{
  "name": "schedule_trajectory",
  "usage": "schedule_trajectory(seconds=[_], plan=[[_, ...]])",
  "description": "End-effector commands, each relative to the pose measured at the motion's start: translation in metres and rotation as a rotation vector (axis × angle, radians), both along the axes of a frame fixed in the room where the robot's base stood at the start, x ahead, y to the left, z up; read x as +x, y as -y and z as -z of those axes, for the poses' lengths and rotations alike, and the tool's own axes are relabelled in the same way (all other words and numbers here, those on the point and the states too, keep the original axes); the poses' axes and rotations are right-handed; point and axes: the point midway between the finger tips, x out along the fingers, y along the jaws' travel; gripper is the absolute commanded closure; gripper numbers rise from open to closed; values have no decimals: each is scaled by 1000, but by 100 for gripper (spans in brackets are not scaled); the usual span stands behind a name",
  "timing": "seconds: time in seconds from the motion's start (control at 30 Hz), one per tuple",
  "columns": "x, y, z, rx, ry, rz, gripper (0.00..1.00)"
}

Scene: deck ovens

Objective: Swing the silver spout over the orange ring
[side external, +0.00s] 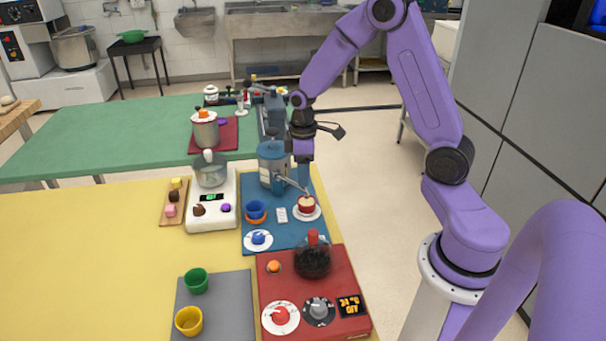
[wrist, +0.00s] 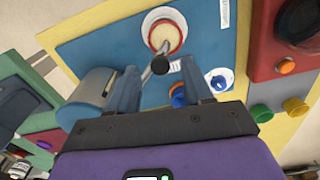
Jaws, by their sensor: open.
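The silver spout (side external: 294,186) reaches out from the blue-grey canister (side external: 272,165) on the blue mat. Its outer end lies over the red cup (side external: 306,205) on a white saucer. The orange ring (side external: 256,220) lies to the left, around the foot of a blue cup (side external: 255,209). My gripper (side external: 304,183) is above the spout, pointing down. In the wrist view my gripper (wrist: 159,68) is open, with the spout's dark knob (wrist: 160,65) between its fingertips. Contact cannot be told. The ring and blue cup (wrist: 178,96) are partly hidden by a finger.
A white plate with a blue piece (side external: 259,239) sits at the mat's front. A red board with a dark glass jar (side external: 313,260) stands nearer. A white scale with a pot (side external: 210,172) is left of the mat. Bare yellow table (side external: 110,250) lies farther left.

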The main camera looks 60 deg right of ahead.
Motion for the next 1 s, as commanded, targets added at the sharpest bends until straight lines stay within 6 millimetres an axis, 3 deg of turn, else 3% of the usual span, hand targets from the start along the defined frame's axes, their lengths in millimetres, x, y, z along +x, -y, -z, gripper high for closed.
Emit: schedule_trajectory(seconds=[0.17, 0.47, 0.63, 1.0], plan=[[-1, 0, 12, 0, -1, -1, 50], [0, 0, 13, 0, 0, -1, 50], [0, 0, 13, 0, 0, -1, 100], [0, -4, 13, -1, -1, 31, 100]])
